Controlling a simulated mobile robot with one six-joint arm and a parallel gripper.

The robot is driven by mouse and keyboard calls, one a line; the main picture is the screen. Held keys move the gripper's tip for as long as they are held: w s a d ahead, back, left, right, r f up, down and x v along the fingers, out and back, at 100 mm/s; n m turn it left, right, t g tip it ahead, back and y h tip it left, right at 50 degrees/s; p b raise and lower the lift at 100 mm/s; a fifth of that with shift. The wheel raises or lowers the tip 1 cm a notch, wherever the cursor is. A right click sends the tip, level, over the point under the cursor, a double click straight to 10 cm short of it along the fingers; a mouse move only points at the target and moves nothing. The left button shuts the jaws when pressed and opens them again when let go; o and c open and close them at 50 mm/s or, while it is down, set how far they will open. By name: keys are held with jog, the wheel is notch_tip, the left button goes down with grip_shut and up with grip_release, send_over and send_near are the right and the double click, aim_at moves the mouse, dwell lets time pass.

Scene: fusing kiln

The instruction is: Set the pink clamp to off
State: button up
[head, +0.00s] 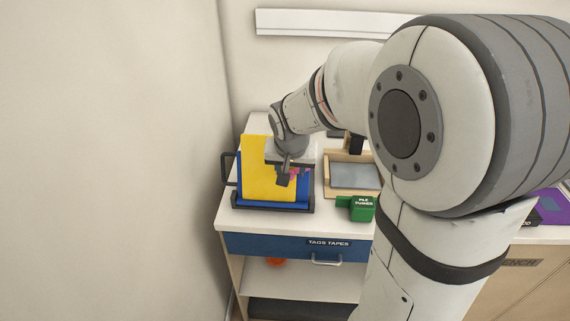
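The pink clamp (299,172) shows as a small pink patch at the right side of a yellow panel (258,165). Most of it is hidden behind my gripper, so its setting cannot be seen. The yellow panel stands in a blue holder (290,206) with dark edges, at the left end of the worktop. My gripper (285,177) points down in front of the yellow panel's right part. Its dark fingers overlap the pink clamp in the picture. I cannot tell whether they touch it or how far apart they are.
A dark handle (229,169) sticks out left of the holder, near the wall. A wooden tray (339,158) with a grey panel and a green labelled block (362,210) stand to the right. A blue drawer (270,244) is below. My arm hides much of the right side.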

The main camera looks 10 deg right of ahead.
jog(key=shift+x, duration=1.2)
